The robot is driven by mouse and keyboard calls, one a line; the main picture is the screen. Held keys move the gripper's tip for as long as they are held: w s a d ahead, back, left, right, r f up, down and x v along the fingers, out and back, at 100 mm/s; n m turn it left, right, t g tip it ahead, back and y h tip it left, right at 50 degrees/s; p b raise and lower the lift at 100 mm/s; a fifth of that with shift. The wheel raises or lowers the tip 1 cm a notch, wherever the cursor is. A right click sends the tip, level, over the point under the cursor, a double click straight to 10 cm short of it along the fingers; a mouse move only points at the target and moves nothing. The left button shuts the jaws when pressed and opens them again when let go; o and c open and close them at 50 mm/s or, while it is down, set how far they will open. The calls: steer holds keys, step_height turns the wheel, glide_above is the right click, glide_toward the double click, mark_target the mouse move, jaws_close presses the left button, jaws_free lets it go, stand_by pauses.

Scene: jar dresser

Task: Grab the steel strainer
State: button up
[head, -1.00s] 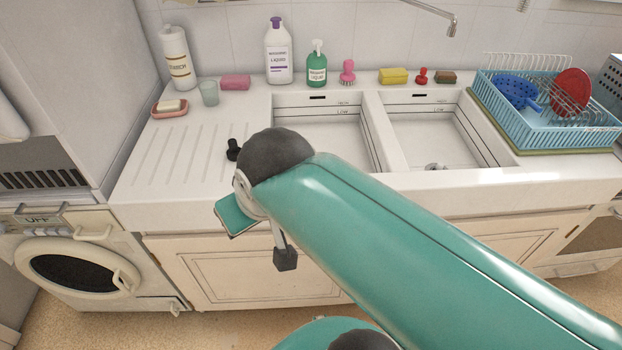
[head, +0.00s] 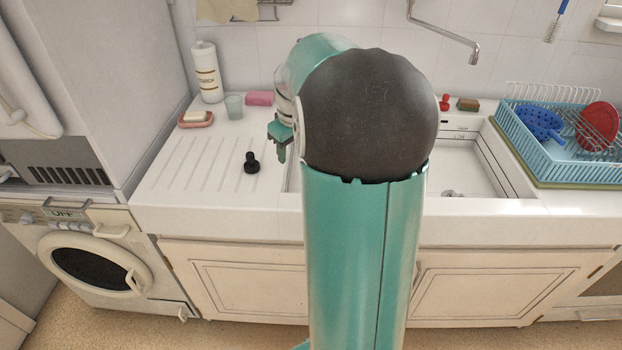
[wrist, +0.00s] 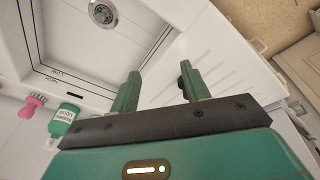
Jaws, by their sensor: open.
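A black stopper (head: 251,163) stands on the drainboard (head: 190,160). A blue dish rack (head: 560,160) with a blue colander (head: 540,122) and red dish (head: 597,126) is right. A green bottle (wrist: 63,122) and pink brush (wrist: 32,105) stand behind the sink.

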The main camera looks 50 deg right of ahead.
steer(key=s+d+f+y, duration=0.1)
steer(key=s+d+f, duration=0.1)
steer(key=d+f, duration=0.55)
steer(key=s+d+f, duration=0.3)
steer(key=d+f, duration=0.2)
steer(key=d, duration=0.6)
steer(key=shift+m, duration=0.3)
steer(key=f, duration=0.2)
steer(key=w+f, duration=0.1)
steer(key=f, duration=0.4)
steer(key=shift+w+a+f, duration=0.15)
steer(key=shift+w+f, duration=0.1)
steer(key=shift+w, duration=0.1)
steer(key=shift+w+f, duration=0.25)
steer(key=shift+f, duration=1.15)
steer(key=shift+w+f, duration=0.2)
steer(key=shift+f, duration=1.15)
steer(key=shift+c, duration=0.2)
jaws_close()
